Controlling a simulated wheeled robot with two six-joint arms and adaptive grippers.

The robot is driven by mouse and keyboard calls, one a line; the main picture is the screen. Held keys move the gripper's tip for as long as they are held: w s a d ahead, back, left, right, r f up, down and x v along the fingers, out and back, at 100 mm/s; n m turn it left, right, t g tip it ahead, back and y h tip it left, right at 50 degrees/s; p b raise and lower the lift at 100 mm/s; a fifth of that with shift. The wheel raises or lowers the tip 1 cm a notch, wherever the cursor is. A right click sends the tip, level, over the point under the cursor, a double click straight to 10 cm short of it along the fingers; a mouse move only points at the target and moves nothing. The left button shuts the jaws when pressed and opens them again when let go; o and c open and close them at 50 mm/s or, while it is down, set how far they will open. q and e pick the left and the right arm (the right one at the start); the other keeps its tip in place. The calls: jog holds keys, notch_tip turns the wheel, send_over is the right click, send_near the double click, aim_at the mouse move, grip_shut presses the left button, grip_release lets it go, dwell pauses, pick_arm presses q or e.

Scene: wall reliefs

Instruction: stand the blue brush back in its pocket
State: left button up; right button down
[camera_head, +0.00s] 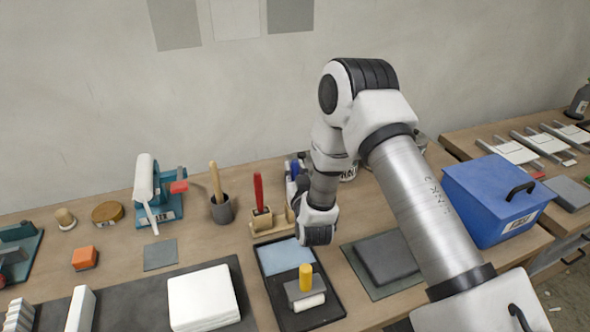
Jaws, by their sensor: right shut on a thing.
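A wooden brush holder (261,221) stands at the back of the table, with a red-handled brush (258,190) upright in its left part. The holder's right part (290,213) is partly hidden by my right arm. My right gripper (298,178) is just behind my wrist, over the right side of the holder, and is shut. A small bit of blue (290,190) shows at it, which seems to be the blue brush; most of it is hidden. I cannot tell whether it is in a pocket. My left gripper is out of view.
A black tray (333,309) with a blue sheet and a yellow-handled roller lies in front of the holder. A grey cup (222,210) with a wooden handle stands to the left. A blue bin (490,195) stands at the right. A dark block (386,257) lies on a mat.

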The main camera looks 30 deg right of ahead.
jog(key=shift+f+b, duration=0.45)
jog(key=shift+f, duration=0.2)
jog(key=c, duration=0.9)
grip_release()
jog(key=shift+o, duration=0.2)
jog(key=o, duration=0.4)
jog(key=shift+r, duration=0.1)
jog(key=shift+r+p, duration=2.75)
jog(key=shift+r, duration=1.2)
